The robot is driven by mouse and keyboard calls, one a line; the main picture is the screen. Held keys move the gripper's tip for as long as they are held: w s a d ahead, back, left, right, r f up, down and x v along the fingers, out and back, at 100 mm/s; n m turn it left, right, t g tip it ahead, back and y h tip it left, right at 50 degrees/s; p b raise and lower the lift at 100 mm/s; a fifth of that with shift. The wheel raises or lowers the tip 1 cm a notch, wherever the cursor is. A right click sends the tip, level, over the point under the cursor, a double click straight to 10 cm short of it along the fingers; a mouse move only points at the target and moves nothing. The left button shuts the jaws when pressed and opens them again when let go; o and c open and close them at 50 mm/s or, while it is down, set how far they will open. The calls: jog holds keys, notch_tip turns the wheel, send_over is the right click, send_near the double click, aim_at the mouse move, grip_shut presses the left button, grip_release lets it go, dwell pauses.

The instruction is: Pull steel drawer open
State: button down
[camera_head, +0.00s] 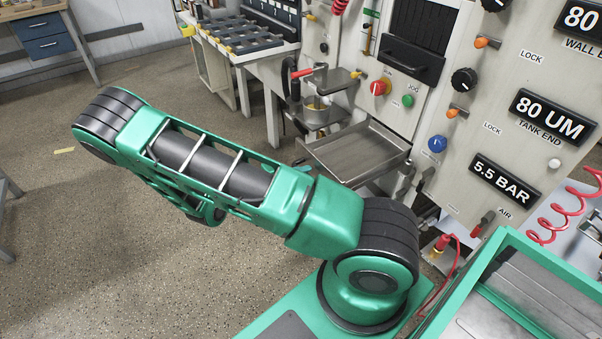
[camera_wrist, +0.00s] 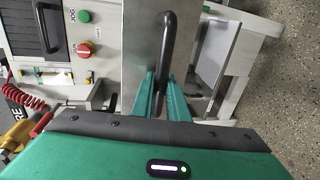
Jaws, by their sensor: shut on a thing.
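The steel drawer (camera_head: 362,152) is a shallow open-topped tray below the run and jog controls in the head view. It sticks out from the machine, and its bare inside shows. In the wrist view the plain steel drawer front (camera_wrist: 141,50) carries a black bar handle (camera_wrist: 167,45). My gripper (camera_wrist: 161,82) has its two green fingers on either side of this handle, near its lower end in the picture, shut on it.
The machine panel has a red knob (camera_head: 380,88) and a green button (camera_head: 407,101). A parts rack (camera_head: 240,36) is at the back. Open floor (camera_head: 90,240) lies at the left.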

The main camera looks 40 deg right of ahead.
jog(key=c, duration=1.7)
grip_release()
jog(key=shift+f, duration=0.15)
jog(key=v, duration=1.1)
jog(key=s+d+r+m+g+y, duration=0.1)
jog(key=s+d+r+m+y, duration=0.15)
jog(key=s+r+y, duration=0.35)
jog(key=s+d+r+m+g+y, duration=0.2)
jog(key=s+d+r+y, duration=0.25)
jog(key=r, duration=0.35)
jog(key=s+a+r+t+y, duration=0.1)
jog(key=s+r, duration=0.2)
jog(key=s, duration=0.1)
jog(key=s+a+r+t+y, duration=0.1)
jog(key=s+r+t+y, duration=0.1)
jog(key=s, duration=0.3)
jog(key=s+a+r+t+y, duration=0.1)
jog(key=s+r+t+y, duration=0.1)
jog(key=s+r, duration=0.2)
jog(key=shift+s+a+r, duration=0.15)
jog(key=shift+s+r, duration=0.15)
jog(key=shift+r, duration=0.15)
